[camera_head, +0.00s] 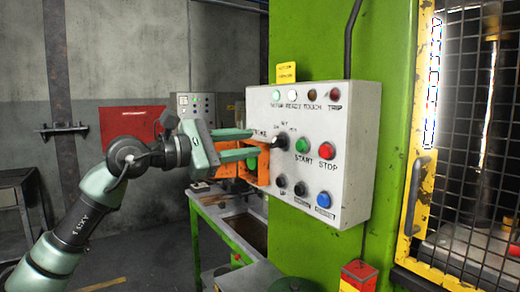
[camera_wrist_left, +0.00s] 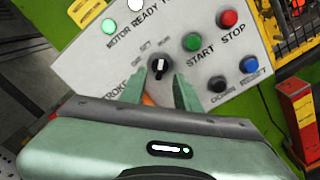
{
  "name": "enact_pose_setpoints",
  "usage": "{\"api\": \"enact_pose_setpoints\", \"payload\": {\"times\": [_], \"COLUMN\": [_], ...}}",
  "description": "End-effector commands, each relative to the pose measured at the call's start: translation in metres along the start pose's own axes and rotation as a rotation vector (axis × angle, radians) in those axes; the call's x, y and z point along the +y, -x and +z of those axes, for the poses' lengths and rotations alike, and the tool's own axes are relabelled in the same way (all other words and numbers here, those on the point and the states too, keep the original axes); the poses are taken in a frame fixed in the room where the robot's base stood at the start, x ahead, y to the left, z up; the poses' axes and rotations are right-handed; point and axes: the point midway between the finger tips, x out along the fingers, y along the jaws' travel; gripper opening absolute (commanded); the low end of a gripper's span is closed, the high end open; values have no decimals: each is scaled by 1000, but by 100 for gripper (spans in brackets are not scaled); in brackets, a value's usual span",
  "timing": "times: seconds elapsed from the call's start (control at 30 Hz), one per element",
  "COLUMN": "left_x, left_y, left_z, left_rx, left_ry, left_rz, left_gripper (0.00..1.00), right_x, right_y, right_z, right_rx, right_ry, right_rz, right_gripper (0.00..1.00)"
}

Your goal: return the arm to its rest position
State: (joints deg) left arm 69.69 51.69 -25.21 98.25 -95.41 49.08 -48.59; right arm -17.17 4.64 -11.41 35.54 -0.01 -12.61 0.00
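My left gripper (camera_head: 253,143) reaches in from the left in the head view, with its fingers in front of the control panel (camera_head: 353,113). In the left wrist view the fingertips (camera_wrist_left: 160,82) are apart, on either side of the black selector knob (camera_wrist_left: 160,67). The knob also shows in the head view (camera_head: 280,142), just right of the fingertips. I cannot tell whether the fingers touch it. The gap between them is wider than the knob. My right gripper is in neither view.
The panel holds a green start button (camera_head: 302,145), a red stop button (camera_head: 326,150) and a blue button (camera_head: 323,200). It is fixed to a green press column (camera_head: 305,255). A yellow-framed mesh guard (camera_head: 465,150) stands right. A work table (camera_head: 222,222) is below the gripper. The floor at left is open.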

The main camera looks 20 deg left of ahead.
Motion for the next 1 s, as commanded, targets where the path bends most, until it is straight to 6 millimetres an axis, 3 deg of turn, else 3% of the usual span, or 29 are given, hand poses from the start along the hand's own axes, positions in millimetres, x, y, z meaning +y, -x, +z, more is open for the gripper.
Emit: {"api": "enact_pose_setpoints", "payload": {"times": [0.13,0.57,0.67,0.77,0.83,0.93,1.0], "left_x": [-1,-1,-11,-43,-71,-100,-110], "left_y": [9,9,3,-13,-22,-23,-16], "left_z": [0,1,4,15,27,35,25], "left_rx": [0,-2,-40,-166,-300,-501,-614], "left_ry": [0,1,40,189,380,760,1057], "left_rz": [-2,-2,-10,-32,-43,-25,22], "left_gripper": [32,32,32,32,32,32,32], "right_x": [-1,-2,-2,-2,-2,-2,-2], "right_y": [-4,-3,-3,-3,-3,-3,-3], "right_z": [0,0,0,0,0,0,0], "right_rx": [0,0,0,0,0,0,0], "right_ry": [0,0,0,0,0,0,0], "right_rz": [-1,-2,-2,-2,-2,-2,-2], "right_gripper": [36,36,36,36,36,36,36]}}
